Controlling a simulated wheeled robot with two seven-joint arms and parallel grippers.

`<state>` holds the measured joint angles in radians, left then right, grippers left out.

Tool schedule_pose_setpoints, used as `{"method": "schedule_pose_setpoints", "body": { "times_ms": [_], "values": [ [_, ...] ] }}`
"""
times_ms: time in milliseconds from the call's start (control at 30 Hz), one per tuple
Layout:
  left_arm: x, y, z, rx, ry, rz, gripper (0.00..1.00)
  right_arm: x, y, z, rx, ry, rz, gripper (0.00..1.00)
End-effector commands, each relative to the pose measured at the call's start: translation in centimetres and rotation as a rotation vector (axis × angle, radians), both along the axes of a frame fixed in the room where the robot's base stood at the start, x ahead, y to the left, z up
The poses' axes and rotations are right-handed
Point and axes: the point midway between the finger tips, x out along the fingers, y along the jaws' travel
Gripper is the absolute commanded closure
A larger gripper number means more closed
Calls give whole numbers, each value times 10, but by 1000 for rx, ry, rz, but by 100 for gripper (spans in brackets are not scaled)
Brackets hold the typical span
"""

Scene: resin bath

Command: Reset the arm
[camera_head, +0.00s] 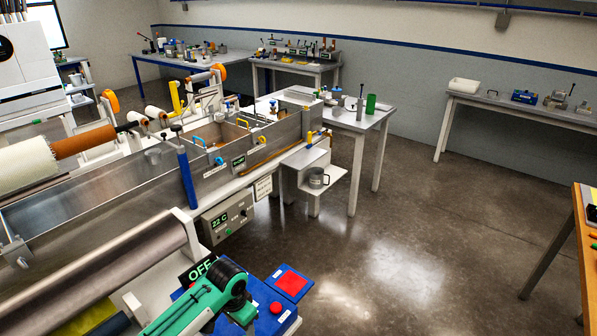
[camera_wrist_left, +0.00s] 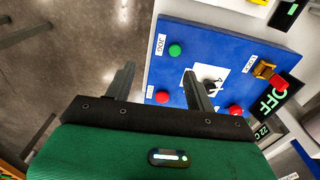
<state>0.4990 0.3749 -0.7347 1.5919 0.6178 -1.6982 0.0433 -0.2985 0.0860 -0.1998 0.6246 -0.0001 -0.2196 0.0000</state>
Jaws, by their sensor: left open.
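My left arm, green and black, comes in at the bottom of the head view, with its gripper (camera_wrist_left: 158,88) seen in the left wrist view. The two dark fingers are apart with nothing between them. They point toward a blue control panel (camera_wrist_left: 215,50), which also shows in the head view (camera_head: 283,323). The panel carries a green button (camera_wrist_left: 175,50), a red button (camera_wrist_left: 162,97), another red button (camera_wrist_left: 236,111), a white-plated knob partly hidden by a finger, and a yellow-and-red switch (camera_wrist_left: 267,72). I cannot tell whether a fingertip touches the panel. My right gripper is not in view.
An OFF display (camera_head: 197,269) stands beside the panel. A long metal bath (camera_head: 100,205) with rollers fills the left side. A small table (camera_head: 372,118) holds a green cup (camera_head: 371,103). The grey floor (camera_head: 430,230) at the right is open. An orange-edged table (camera_head: 588,232) stands far right.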

Motion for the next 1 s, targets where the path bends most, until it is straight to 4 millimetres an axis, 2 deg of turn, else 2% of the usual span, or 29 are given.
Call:
{"method": "schedule_pose_setpoints", "body": {
  "times_ms": [367, 567, 767, 1000],
  "values": [
    [-50, -24, -11, -84, -39, 8, 45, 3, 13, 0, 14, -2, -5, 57],
    [-97, -32, -13, -150, -82, 56, 45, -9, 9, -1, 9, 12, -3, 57],
    [-149, -21, -5, -191, -141, 155, 45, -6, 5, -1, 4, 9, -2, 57],
    [-207, 15, 11, -176, -208, 303, 45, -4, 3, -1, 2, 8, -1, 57]
  ]
}}
